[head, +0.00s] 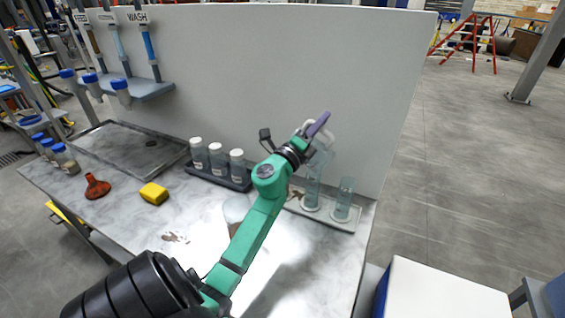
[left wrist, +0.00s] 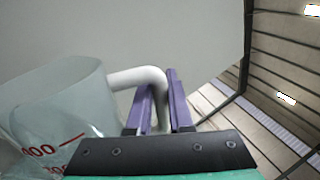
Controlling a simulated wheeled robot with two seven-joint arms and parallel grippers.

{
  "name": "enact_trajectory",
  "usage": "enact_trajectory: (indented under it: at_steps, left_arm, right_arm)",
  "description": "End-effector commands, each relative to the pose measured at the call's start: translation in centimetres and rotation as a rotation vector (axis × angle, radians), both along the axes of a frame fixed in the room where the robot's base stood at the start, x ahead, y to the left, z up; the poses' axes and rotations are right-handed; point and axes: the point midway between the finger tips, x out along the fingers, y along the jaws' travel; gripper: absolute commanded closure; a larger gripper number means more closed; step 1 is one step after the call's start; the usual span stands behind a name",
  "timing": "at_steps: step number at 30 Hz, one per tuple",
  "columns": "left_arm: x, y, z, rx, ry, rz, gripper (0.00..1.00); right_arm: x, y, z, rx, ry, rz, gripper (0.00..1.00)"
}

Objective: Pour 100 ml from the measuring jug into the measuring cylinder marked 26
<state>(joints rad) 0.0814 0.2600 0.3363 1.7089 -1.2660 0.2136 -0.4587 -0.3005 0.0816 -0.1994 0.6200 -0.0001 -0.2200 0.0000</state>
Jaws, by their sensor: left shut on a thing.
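My left gripper (head: 318,126) has purple fingers and is raised over the right end of the bench. In the left wrist view its fingers (left wrist: 162,105) are shut on the white handle of the measuring jug (left wrist: 65,110). The jug is clear with red marks; its liquid level cannot be made out. In the head view the jug (head: 323,138) is mostly hidden by the gripper, above two clear measuring cylinders. One cylinder (head: 312,188) stands at left and one (head: 344,198) at right. Their number marks are too small to read. My right gripper is out of view.
The cylinders stand on a pale tray (head: 340,224) near the bench's right edge, before a white wall panel (head: 290,70). A dark rack of white-capped bottles (head: 217,160) stands left of them. A yellow sponge (head: 153,193) and red-brown flask (head: 96,186) lie further left.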

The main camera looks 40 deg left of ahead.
Motion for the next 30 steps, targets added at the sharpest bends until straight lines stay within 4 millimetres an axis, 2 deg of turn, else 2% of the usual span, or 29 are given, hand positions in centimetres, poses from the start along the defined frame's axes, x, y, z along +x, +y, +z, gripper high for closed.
enact_trajectory:
  at_steps: [30]
  left_arm:
    - [-0.3,1.2,-0.9,-0.103,-0.024,0.000,1.00]
  right_arm:
    - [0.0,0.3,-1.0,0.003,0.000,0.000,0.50]
